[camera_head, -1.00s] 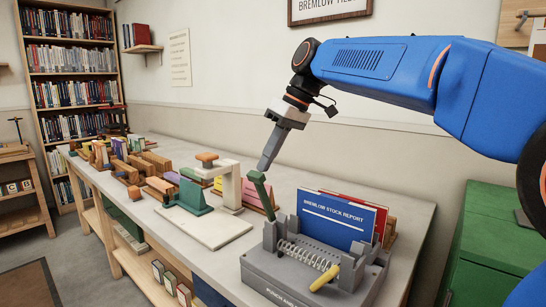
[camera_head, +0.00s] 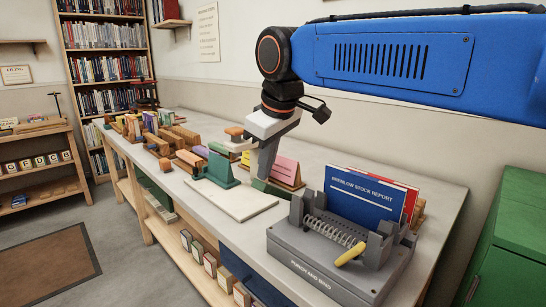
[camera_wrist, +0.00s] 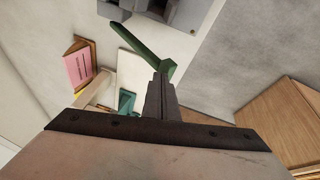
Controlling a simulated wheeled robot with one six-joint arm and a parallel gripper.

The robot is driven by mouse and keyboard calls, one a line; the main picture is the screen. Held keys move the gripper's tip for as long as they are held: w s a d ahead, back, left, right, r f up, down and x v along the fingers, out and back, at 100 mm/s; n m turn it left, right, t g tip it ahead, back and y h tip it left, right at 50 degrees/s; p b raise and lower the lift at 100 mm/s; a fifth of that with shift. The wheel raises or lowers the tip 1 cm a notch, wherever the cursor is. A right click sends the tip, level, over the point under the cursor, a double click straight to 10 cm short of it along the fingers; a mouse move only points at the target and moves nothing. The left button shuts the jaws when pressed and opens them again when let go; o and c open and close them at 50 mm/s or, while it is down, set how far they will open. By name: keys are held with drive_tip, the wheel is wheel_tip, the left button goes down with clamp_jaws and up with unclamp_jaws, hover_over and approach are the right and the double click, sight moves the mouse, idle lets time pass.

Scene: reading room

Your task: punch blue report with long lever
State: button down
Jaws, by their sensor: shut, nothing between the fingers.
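The blue report (camera_head: 352,203) stands upright in the grey punch-and-bind machine (camera_head: 318,268), with its title facing the camera. The green long lever (camera_head: 272,188) leans low to the left from the machine's back left side. It also shows in the wrist view (camera_wrist: 139,44), running diagonally to the fingertips. My gripper (camera_head: 261,177) is shut and empty, pointing down with its tips at the lever's free end. In the wrist view the tips (camera_wrist: 161,78) appear against that end; exact contact is hard to tell. A short yellow handle (camera_head: 350,250) sits at the machine's front.
A red folder (camera_head: 408,196) stands behind the blue report. A green cabinet (camera_head: 515,235) is at right.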

drive_tip(key=shift+s+a+f, duration=0.55)
drive_tip(key=shift+s+f, duration=0.05)
drive_tip(key=shift+f, duration=0.25)
drive_tip(key=shift+s+a+f, duration=0.1)
drive_tip(key=shift+s+f, duration=0.15)
drive_tip(key=shift+f, duration=0.3)
drive_tip(key=r, duration=0.1)
drive_tip(key=w+d+r, duration=0.1)
drive_tip(key=r, duration=0.2)
drive_tip(key=shift+w+d+r, duration=0.15)
drive_tip(key=shift+w+r, duration=0.05)
drive_tip(key=shift+w, duration=0.1)
drive_tip(key=s+a+v, duration=0.1)
drive_tip(key=v, duration=0.8)
drive_tip(key=shift+s+r, duration=0.3)
drive_tip(key=shift+s, duration=0.05)
